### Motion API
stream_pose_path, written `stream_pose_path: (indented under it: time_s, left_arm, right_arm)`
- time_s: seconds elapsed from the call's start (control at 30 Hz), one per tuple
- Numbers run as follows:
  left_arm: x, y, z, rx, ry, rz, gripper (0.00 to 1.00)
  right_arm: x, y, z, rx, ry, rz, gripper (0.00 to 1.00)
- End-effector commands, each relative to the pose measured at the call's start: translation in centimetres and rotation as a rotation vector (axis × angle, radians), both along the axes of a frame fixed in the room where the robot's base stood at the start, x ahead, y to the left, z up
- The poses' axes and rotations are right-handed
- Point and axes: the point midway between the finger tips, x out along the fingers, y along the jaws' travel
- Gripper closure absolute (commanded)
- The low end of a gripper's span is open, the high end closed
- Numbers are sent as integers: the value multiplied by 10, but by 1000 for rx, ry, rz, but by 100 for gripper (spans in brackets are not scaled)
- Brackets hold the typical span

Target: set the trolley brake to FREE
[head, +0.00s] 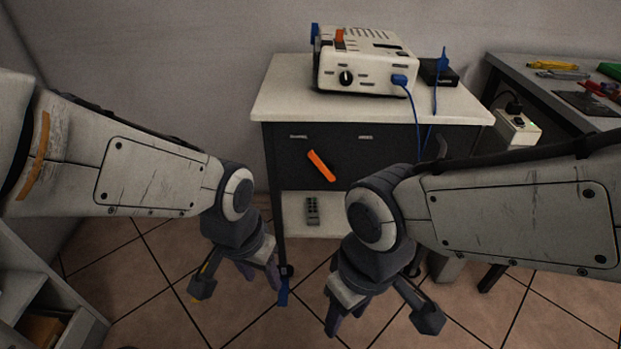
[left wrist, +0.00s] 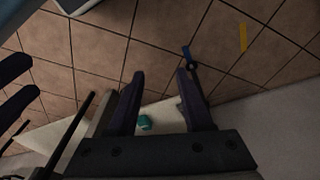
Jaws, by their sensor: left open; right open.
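The trolley (head: 340,146) stands ahead of me, with a white top and a dark front panel. An orange lever (head: 321,166) on that panel slants from upper left to lower right. Its upper end leans towards the left of two small labels, too small to read. A blue tab (head: 283,291) sits low by the front left caster; a similar blue piece (left wrist: 187,55) shows in the left wrist view. My left gripper (head: 237,280) is open and empty, below and left of the lever. My right gripper (head: 381,318) is open and empty, below and right of it.
A white device (head: 366,62) with a blue cable (head: 414,108) stands on the trolley top beside a black box (head: 438,72). A grey remote-like item (head: 312,210) lies on the lower shelf. A bench (head: 510,75) with tools stands right. A yellow strip (left wrist: 242,37) lies on the tiled floor.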

Motion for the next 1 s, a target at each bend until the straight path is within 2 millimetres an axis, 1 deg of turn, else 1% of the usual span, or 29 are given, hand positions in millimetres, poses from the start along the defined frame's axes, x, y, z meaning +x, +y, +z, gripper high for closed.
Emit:
stream_pose_path:
  time_s: [0.03,0.1,0.2,0.27,0.3,0.37,0.4,0.43,0.5,0.57,0.6,0.67,0.7,0.77,0.83,0.9,1.0]
  left_arm:
    - [11,11,-46,0,-11,51,50]
    - [24,22,-75,-2,-34,110,50]
    - [44,35,-110,-14,-79,184,50]
    - [57,41,-129,-27,-115,227,50]
    - [67,44,-141,-38,-144,257,50]
    - [85,45,-157,-62,-200,300,50]
    - [100,43,-166,-87,-253,333,50]
    - [112,39,-168,-109,-297,356,50]
    - [139,27,-162,-166,-404,400,50]
    - [160,14,-153,-219,-497,435,50]
    - [173,3,-145,-258,-560,457,50]
    - [192,-14,-129,-321,-660,492,50]
    - [203,-25,-116,-367,-729,518,50]
    - [216,-42,-96,-435,-833,556,50]
    - [226,-59,-72,-514,-953,602,50]
    - [230,-71,-50,-580,-1058,646,50]
    - [229,-80,-26,-652,-1178,696,50]
  right_arm:
    - [0,0,-41,0,0,0,50]
    - [0,0,-65,0,0,0,50]
    - [0,0,-94,1,-1,0,50]
    - [0,0,-111,1,-1,0,50]
    - [0,0,-121,1,-1,0,50]
    - [0,0,-136,1,-1,0,50]
    - [0,0,-146,1,-1,0,50]
    - [0,0,-151,1,-1,0,50]
    - [0,0,-154,1,-1,0,50]
    - [0,0,-155,1,-1,0,50]
    - [0,0,-155,1,-1,0,50]
    - [0,0,-155,1,-1,0,50]
    - [0,0,-155,1,-1,0,50]
    - [0,0,-154,1,-1,0,50]
    - [0,0,-154,1,-1,0,50]
    - [0,0,-154,1,-1,0,50]
    - [0,0,-154,1,-1,0,50]
